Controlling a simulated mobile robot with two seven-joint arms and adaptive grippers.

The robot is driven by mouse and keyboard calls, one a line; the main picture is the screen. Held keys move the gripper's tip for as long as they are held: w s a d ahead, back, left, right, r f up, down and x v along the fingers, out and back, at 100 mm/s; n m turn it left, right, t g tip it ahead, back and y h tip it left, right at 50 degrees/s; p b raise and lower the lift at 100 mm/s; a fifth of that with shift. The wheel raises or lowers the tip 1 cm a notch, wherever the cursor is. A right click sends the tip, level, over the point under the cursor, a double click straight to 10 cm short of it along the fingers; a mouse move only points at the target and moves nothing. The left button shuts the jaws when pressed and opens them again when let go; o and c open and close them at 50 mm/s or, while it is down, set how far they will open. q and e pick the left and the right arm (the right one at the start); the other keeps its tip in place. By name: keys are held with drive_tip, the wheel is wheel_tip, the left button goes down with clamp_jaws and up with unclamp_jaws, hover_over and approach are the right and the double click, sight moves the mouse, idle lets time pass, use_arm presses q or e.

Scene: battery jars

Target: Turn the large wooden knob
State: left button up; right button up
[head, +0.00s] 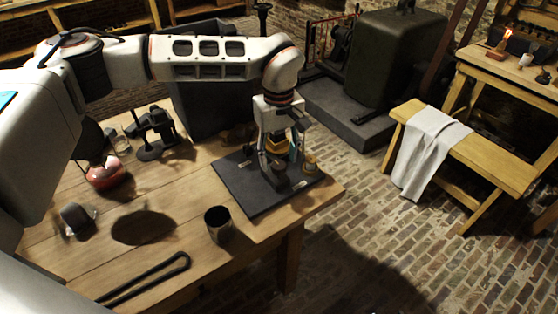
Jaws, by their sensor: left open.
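A dark board (255,199) lies on the right end of the wooden table and carries several small fittings. A small tan-and-brass piece (310,164), perhaps a knob, stands near its right edge. A dark round piece (280,181) sits by the gripper's tips. I cannot tell for sure which fitting is the large wooden knob. My left gripper (278,168) reaches down over the board, open, with its fingers close to these fittings. A yellowish part shows between the fingers, partly hidden; I cannot tell if they touch it. My right gripper is not in view.
A dark metal cup (218,224) stands in front of the board. A black tong-like tool (146,279), a red round vessel (106,173) and a black stand (154,137) are on the wooden table (180,205). A bench with cloth (427,150) stands apart at right.

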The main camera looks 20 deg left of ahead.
use_arm(q)
drive_tip(key=shift+f, duration=1)
drive_tip(key=shift+c, duration=0.3)
drive_tip(key=c, duration=1)
